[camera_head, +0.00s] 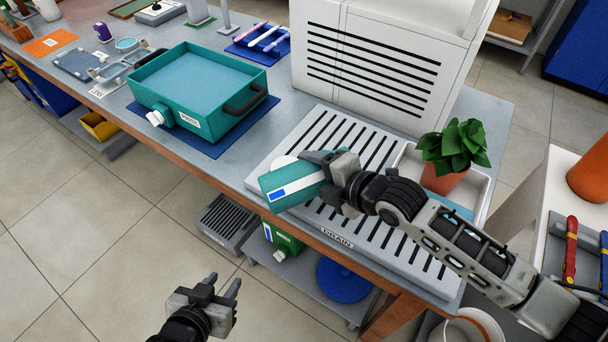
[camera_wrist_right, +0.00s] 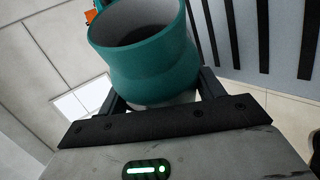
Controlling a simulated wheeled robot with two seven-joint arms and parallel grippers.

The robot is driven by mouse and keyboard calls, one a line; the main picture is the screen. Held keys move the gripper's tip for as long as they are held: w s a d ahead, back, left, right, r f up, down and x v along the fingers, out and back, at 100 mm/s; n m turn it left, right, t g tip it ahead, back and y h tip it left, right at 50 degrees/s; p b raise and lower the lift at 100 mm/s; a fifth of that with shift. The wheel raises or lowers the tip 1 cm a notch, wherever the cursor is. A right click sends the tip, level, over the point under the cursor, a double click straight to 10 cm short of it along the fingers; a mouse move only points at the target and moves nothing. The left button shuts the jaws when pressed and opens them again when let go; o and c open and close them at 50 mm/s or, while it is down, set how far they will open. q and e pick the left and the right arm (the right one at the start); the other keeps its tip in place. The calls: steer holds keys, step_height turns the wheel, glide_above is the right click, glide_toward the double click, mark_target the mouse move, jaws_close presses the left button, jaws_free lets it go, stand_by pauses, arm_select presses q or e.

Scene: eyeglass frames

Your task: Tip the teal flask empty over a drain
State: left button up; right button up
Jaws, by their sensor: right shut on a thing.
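The teal flask (camera_head: 279,194), with a white band and a blue label, is in my right gripper (camera_head: 322,176). It lies tipped well over, nearly on its side, above the left front part of the slatted drain (camera_head: 390,240) marked DRAIN. My right gripper is shut on it. In the right wrist view the flask (camera_wrist_right: 150,60) sits between the fingers, its wide round opening dark inside. I see no liquid coming out, and cannot tell if any is inside. My left gripper (camera_head: 224,282) is open and empty, low in front of the table.
A teal tray (camera_head: 195,100) with a white spout and black handle sits left of the drain on a blue mat. A potted plant (camera_head: 449,165) stands in a white tray at right. A white slatted cabinet (camera_head: 375,65) rises behind. The left table part holds small items.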

steer(key=shift+r, duration=0.15)
steer(key=shift+w+d+r+m+y+b, duration=0.1)
steer(key=shift+d+r+m+y+b, duration=0.05)
steer(key=shift+r+m+y+b, duration=0.3)
steer(key=shift+f+n+h+p, duration=0.15)
steer(key=shift+n+h+p, duration=0.1)
steer(key=shift+p, duration=0.45)
steer(key=shift+a+f, duration=0.2)
steer(key=shift+f, duration=0.15)
stand_by(0.6)
